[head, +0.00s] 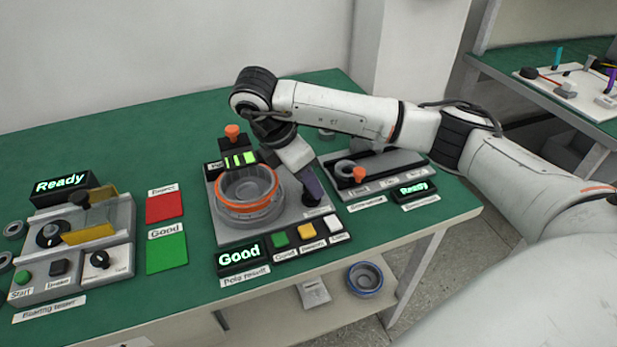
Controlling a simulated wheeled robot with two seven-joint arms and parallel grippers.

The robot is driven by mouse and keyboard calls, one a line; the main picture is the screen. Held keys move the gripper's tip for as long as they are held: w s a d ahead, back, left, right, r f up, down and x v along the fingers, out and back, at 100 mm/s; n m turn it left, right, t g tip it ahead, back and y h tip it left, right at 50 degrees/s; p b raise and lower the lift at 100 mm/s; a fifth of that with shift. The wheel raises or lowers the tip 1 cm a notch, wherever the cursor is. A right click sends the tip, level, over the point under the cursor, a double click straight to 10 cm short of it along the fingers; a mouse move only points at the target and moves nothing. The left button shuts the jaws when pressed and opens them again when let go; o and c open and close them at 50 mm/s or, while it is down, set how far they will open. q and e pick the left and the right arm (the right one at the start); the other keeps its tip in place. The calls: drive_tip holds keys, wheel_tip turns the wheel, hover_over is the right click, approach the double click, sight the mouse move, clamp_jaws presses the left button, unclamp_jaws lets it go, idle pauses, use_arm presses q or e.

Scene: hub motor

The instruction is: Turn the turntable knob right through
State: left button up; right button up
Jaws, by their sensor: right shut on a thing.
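The turntable station (224,222) sits on the green bench, with a round grey hub with an orange ring (246,205) on it. My right gripper (313,197) points down at the right side of this station, beside the ring. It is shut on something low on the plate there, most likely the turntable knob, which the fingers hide. The "Pole result" display (239,254) at the station's front reads "Good" in green. Green, yellow and white buttons (306,232) lie to its right. My left gripper is not in view.
A tester with a "Ready" display (62,183) stands at left, beside red (165,207) and green (167,252) pads. Another station (375,170) with an orange knob and "Ready" display lies behind my right gripper. A blue-rimmed ring part (365,279) rests on the lower shelf.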

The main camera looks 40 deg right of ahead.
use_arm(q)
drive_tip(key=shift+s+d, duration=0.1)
use_arm(e)
drive_tip(key=o, duration=1)
drive_tip(key=shift+o, duration=0.2)
drive_tip(key=shift+a+r, duration=0.15)
drive_tip(key=shift+r, duration=0.2)
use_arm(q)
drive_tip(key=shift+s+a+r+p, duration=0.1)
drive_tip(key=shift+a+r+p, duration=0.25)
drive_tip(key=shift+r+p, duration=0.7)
use_arm(e)
drive_tip(key=v, duration=0.9)
drive_tip(key=shift+r, duration=0.25)
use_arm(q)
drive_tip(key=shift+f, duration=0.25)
use_arm(e)
drive_tip(key=shift+a, duration=0.1)
